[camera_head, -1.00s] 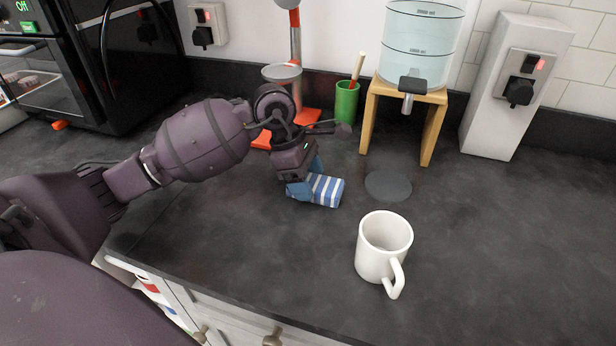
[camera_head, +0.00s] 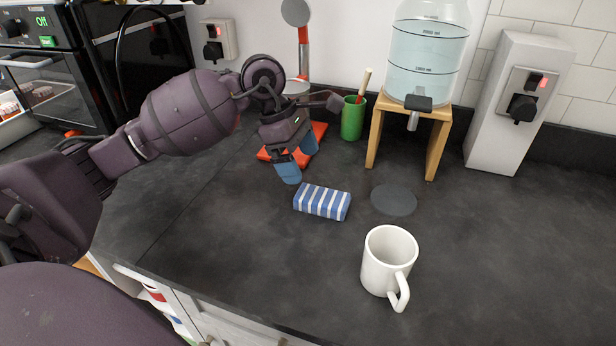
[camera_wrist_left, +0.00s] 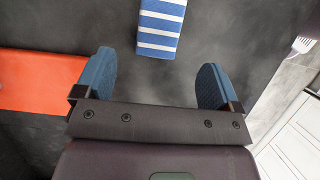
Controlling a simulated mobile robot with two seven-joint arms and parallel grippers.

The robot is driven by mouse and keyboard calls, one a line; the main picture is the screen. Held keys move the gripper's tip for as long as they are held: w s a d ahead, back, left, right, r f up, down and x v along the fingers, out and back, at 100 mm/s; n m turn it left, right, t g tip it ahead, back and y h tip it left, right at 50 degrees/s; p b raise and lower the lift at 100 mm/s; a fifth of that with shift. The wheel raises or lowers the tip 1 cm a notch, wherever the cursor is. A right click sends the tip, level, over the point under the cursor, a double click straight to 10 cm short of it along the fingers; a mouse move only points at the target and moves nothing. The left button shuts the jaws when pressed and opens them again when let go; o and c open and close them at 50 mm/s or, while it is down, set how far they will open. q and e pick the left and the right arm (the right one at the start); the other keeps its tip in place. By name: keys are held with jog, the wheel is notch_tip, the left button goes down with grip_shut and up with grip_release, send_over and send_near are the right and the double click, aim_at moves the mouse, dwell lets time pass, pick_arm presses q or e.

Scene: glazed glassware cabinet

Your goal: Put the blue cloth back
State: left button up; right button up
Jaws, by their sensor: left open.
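The blue cloth (camera_head: 322,202), blue with white stripes and folded into a small block, lies flat on the dark counter. It also shows in the left wrist view (camera_wrist_left: 161,25) at the top, ahead of the fingers and cut off by the frame edge. My left gripper (camera_head: 298,168) is open and empty, above the counter and behind and to the left of the cloth. Its two blue fingertips (camera_wrist_left: 157,82) stand apart with bare counter between them in the left wrist view. They do not touch the cloth. My right gripper does not show.
A white mug (camera_head: 388,262) stands in front and right of the cloth. A dark round disc (camera_head: 394,200) lies right of it. Behind are a green cup (camera_head: 352,120), a water dispenser (camera_head: 425,60) on a wooden stand (camera_head: 440,130), and an orange-based stand (camera_head: 318,131).

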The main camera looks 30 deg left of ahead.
pick_arm(q)
jog(key=v, duration=0.4)
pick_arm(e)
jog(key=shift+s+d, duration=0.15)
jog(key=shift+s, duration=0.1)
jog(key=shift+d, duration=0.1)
